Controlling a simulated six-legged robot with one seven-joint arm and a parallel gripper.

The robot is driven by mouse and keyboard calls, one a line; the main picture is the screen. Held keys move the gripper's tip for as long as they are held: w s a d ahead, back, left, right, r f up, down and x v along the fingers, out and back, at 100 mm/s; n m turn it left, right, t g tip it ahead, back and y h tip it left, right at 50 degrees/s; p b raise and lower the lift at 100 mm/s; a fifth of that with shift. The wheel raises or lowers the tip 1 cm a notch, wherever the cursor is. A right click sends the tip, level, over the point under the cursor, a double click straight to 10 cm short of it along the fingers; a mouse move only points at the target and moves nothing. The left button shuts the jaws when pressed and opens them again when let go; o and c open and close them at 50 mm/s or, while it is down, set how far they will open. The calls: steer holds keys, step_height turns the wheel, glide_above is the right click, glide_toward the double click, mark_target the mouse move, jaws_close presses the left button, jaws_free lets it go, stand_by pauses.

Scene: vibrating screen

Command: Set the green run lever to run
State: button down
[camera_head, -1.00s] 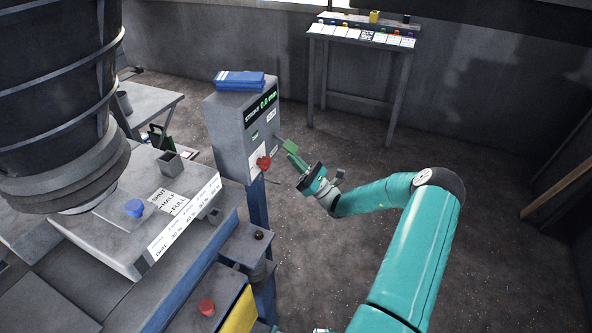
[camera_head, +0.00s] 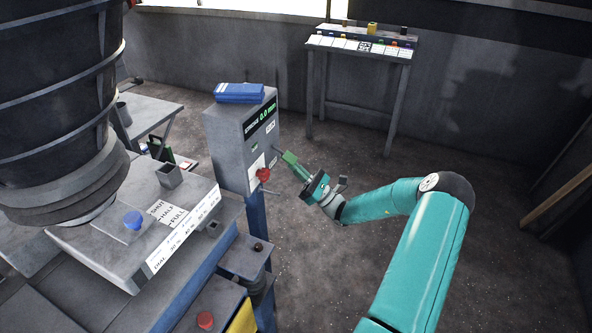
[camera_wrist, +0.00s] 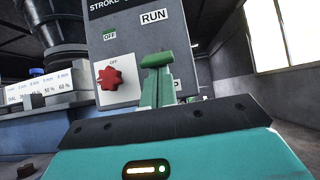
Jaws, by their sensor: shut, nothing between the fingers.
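The control box (camera_head: 228,140) stands on a blue post, with its display reading 0.0 mm. The green run lever (camera_head: 289,157) sticks out from the box's front on a thin stem.
A red star knob (camera_wrist: 110,76) sits on the box, left of and below the lever. Blue booklets (camera_head: 239,93) lie on top of the box. A machine bench with a blue knob (camera_head: 133,219) is at left. A small table (camera_head: 328,41) stands behind. The floor at right is clear.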

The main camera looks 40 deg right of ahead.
steer(key=shift+r+g, duration=0.15)
steer(key=shift+g, duration=0.15)
step_height(320, 180, up, 7)
steer(key=s+d+g+h, duration=0.1)
steer(key=s+g+h, duration=0.1)
steer(key=g+h, duration=0.2)
steer(key=g, duration=0.3)
steer(key=shift+h, duration=0.3)
steer(key=shift+w, duration=0.1)
steer(key=s+d+f, duration=0.2)
steer(key=s+d, duration=0.4)
steer(key=s, duration=0.4)
steer(key=shift+f, duration=0.2)
steer(key=shift+w+g, duration=0.1)
steer(key=shift+g, duration=0.2)
